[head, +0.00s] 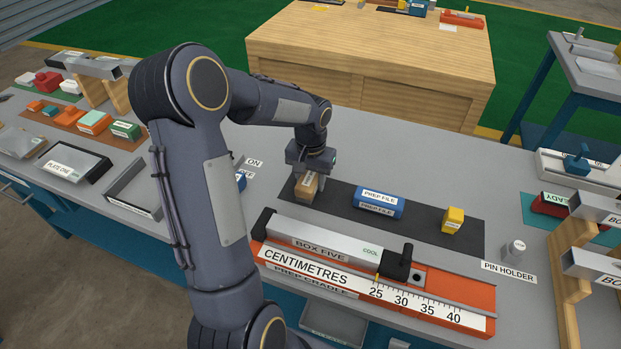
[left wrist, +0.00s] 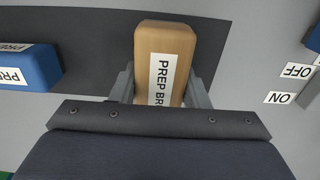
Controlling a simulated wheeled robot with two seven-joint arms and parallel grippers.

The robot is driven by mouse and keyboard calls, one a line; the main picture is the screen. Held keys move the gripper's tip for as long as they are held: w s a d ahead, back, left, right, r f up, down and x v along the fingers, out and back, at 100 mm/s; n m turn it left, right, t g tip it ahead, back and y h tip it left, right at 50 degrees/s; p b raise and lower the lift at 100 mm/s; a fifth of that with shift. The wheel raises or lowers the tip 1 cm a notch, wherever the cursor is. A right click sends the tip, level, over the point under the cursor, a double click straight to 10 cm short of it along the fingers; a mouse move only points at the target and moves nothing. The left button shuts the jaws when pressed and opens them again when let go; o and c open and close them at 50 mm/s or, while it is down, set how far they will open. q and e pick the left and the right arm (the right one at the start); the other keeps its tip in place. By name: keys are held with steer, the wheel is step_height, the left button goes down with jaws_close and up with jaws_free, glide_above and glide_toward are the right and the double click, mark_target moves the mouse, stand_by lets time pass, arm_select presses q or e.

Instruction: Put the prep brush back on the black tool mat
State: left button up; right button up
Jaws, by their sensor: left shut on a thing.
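The prep brush (head: 306,188) is a tan block with a white label, at the left end of the black tool mat (head: 334,198) in the head view. My left gripper (head: 308,176) comes down over it from above and is shut on it. In the left wrist view the prep brush (left wrist: 165,60) sits between the two fingers (left wrist: 160,88), its label partly cut off by the gripper body. The dark mat (left wrist: 95,40) shows behind it. I cannot tell whether the brush touches the mat. My right gripper is not in view.
A blue prep file (head: 378,202) and a yellow block (head: 453,219) are on the mat to the right. In front stands the orange prep cradle (head: 470,295) with a scale and grey box. A pin holder (head: 514,249) stands at right. Bare mat lies between file and yellow block.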

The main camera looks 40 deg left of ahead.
arm_select(q)
steer(key=shift+f, duration=0.1)
steer(key=o, duration=0.5)
steer(key=shift+f, duration=0.1)
steer(key=o, duration=0.4)
steer(key=shift+o, duration=0.2)
